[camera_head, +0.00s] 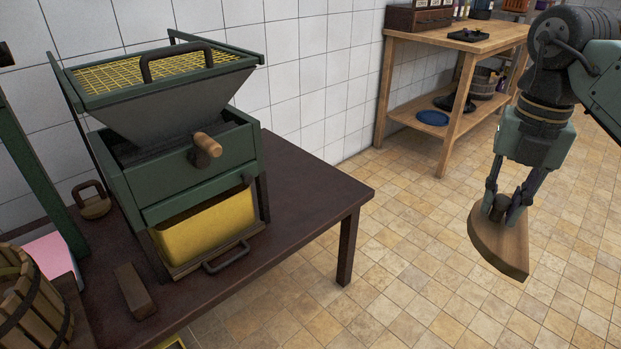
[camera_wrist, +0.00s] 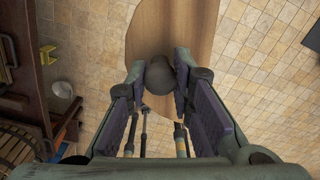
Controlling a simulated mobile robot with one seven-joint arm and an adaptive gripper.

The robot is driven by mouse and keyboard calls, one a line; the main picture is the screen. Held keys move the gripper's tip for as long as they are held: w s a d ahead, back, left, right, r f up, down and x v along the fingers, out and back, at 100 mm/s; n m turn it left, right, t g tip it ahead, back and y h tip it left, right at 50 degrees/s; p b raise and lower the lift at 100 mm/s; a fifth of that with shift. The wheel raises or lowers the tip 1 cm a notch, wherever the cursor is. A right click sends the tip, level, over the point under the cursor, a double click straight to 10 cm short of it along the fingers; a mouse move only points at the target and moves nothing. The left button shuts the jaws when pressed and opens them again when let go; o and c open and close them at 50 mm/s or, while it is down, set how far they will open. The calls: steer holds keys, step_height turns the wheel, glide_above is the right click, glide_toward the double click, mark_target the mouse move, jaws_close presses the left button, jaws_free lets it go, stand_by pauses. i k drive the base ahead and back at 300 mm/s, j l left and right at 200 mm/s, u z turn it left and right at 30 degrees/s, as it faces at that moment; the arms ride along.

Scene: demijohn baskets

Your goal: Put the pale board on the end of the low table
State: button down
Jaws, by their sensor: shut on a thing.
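My gripper (camera_head: 503,205) is shut on a dark round knob (camera_wrist: 160,73) that stands on the pale board (camera_head: 497,243). The board is a flat wooden piece with a curved edge, held in the air over the tiled floor at the right of the head view. It also shows beyond the fingers in the wrist view (camera_wrist: 190,32). The low table, which I take to be the dark brown one (camera_head: 322,188), stands to the left of the board, with open floor between them. Its right end is bare.
A green crusher (camera_head: 190,165) with a yellow tub (camera_head: 205,228) stands on the dark table. A wooden block (camera_head: 134,290), an iron weight (camera_head: 93,202) and a slatted basket (camera_head: 30,300) are left of the bare end. A taller wooden bench (camera_head: 455,42) stands at the back.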

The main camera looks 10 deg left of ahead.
mark_target(295, 200)
steer(key=i+j, duration=0.25)
steer(key=i, duration=0.2)
steer(key=i+j, duration=0.2)
steer(key=i, duration=0.3)
steer(key=i+j, duration=0.25)
steer(key=i, duration=0.2)
